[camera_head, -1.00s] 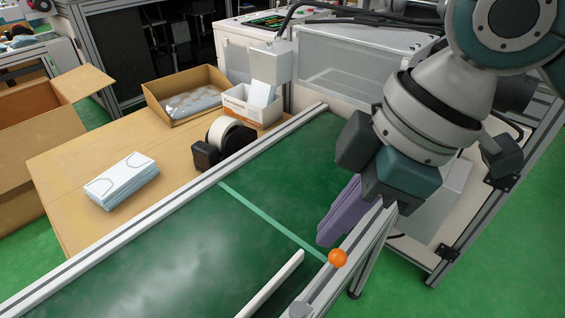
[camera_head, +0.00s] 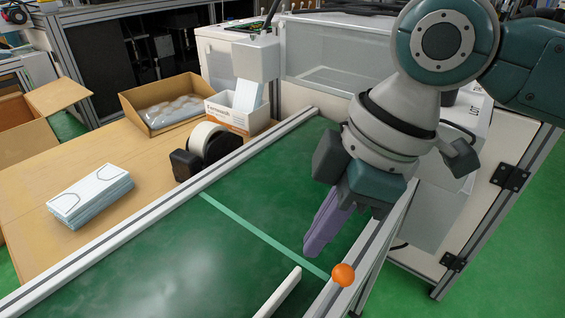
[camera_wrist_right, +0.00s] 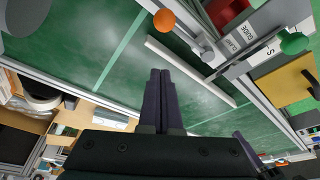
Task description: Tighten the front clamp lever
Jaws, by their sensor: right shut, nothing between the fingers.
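An orange ball knob (camera_head: 343,275) sits on the right-hand side rail of the green conveyor. In the right wrist view the orange knob (camera_wrist_right: 164,20) is at the top, beyond the fingertips and apart from them. A green ball knob (camera_wrist_right: 293,43) shows there near a plate lettered CLAMP and GUIDE (camera_wrist_right: 240,40). I cannot tell which knob is the front clamp lever's. My right gripper (camera_head: 312,250) is shut and empty, its purple fingers pointing down over the belt, up and left of the orange knob. In its wrist view the gripper (camera_wrist_right: 161,74) has its fingers together.
A pale guide bar (camera_head: 281,292) lies over the green belt (camera_head: 150,270). A wooden table (camera_head: 110,165) at left holds a tape dispenser (camera_head: 208,148), a stack of masks (camera_head: 90,195) and boxes. A machine housing stands behind my right arm.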

